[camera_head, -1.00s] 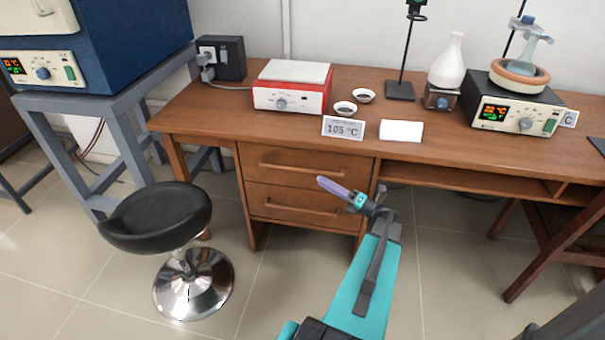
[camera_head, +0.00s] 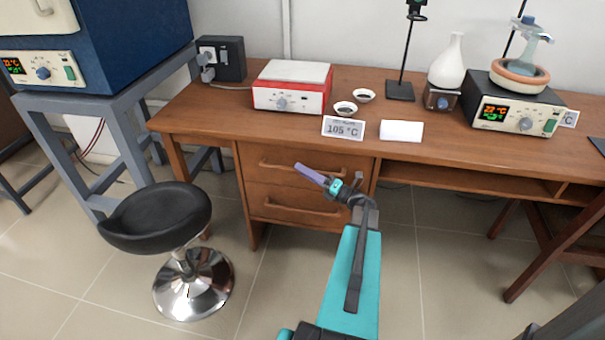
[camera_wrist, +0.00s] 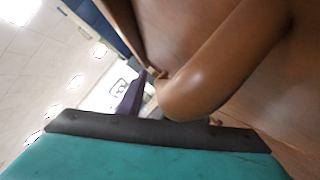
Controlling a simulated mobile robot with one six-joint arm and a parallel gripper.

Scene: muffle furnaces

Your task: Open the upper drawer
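The upper drawer (camera_head: 300,180) of the wooden desk is shut, flush with the front. Its bar handle (camera_head: 275,167) runs across it, with the right part behind my gripper. My gripper (camera_head: 303,170) has its purple fingertips at the handle in the head view. In the wrist view the brown handle (camera_wrist: 205,80) looms large and close, and one purple finger (camera_wrist: 130,96) shows just left of it. The other finger is hidden, so I cannot tell whether the fingers are around the handle, touching it or closed.
The lower drawer (camera_head: 275,208) is shut below. A black stool (camera_head: 157,217) stands left of the drawers. On the desk are a red-and-white hotplate (camera_head: 290,90), two small dishes and a 105 °C sign (camera_head: 343,128). The floor before the drawers is clear apart from my arm.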

